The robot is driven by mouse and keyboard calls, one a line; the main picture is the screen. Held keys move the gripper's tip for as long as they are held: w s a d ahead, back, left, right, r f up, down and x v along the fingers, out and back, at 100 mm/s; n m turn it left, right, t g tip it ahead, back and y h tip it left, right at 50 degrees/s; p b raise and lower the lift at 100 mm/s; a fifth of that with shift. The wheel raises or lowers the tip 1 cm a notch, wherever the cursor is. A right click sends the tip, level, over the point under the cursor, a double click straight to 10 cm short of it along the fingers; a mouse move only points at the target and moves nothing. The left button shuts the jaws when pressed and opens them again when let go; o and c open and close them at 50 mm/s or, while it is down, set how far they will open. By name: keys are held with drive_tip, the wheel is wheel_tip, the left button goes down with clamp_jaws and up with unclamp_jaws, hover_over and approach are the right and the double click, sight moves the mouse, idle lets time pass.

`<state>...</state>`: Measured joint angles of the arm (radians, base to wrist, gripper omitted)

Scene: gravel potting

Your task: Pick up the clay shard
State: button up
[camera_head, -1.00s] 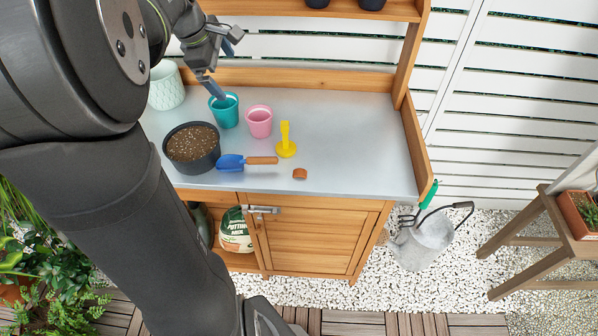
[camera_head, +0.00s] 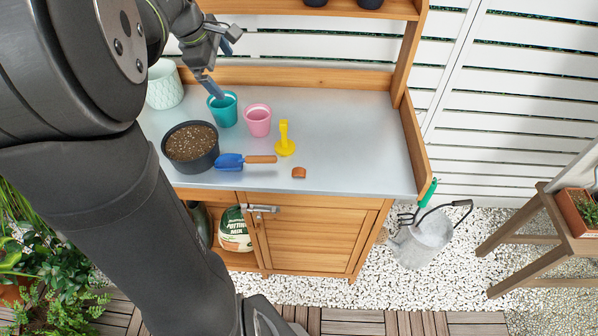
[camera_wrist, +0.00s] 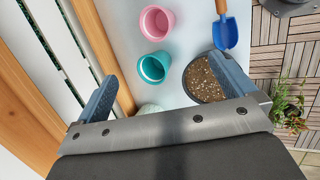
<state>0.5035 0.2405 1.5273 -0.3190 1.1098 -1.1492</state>
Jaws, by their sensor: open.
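The clay shard (camera_head: 299,172) is a small reddish-brown piece lying near the front edge of the metal bench top, right of the blue trowel's handle. It does not show in the wrist view. My gripper (camera_head: 219,68) is at the back left of the bench, above and behind the teal pot (camera_head: 222,110), well away from the shard. In the wrist view my gripper (camera_wrist: 172,95) has its two fingers wide apart, with nothing between them in its grip.
A pink pot (camera_head: 257,121), a yellow tamper-like tool (camera_head: 285,140), a blue trowel (camera_head: 231,162) and a dark soil-filled pot (camera_head: 191,147) stand or lie left of the shard. A patterned pale pot (camera_head: 164,84) is at the back left. The bench's right side (camera_head: 350,140) is clear.

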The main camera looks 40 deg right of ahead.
drive_tip(key=c, duration=1.1)
